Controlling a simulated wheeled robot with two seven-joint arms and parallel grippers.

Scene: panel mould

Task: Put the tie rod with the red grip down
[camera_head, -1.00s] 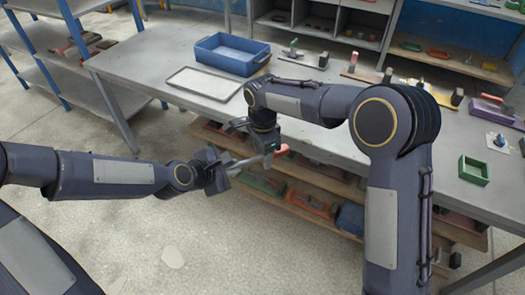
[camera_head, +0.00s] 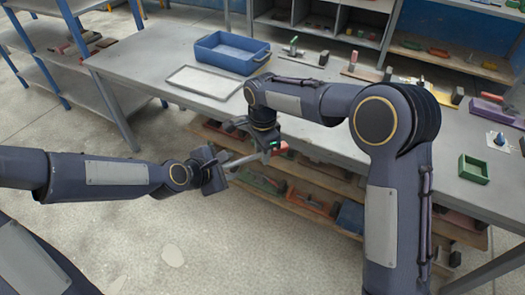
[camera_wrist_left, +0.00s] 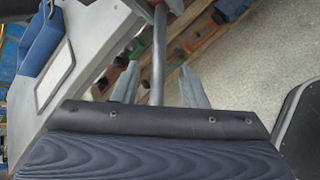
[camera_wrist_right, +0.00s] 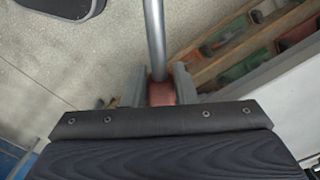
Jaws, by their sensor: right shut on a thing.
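The tie rod (camera_head: 245,159) is a grey metal bar with a red grip (camera_wrist_right: 162,93) at one end. My right gripper (camera_head: 272,147) is shut on the red grip, in front of the table edge and above the floor. The right wrist view shows the bar running away from its fingers. My left gripper (camera_head: 228,172) is open near the bar's other end. In the left wrist view the bar (camera_wrist_left: 159,50) passes between its spread fingers, with a gap on each side. The bar's end near the left gripper is partly hidden in the head view.
A grey table (camera_head: 150,55) carries a blue bin (camera_head: 228,65), a framed flat panel (camera_head: 205,82), a green box (camera_head: 474,169) and small tools. Lower shelves (camera_head: 330,225) with coloured parts lie below the rod. A shelf rack (camera_head: 95,75) stands left. The near floor is clear.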

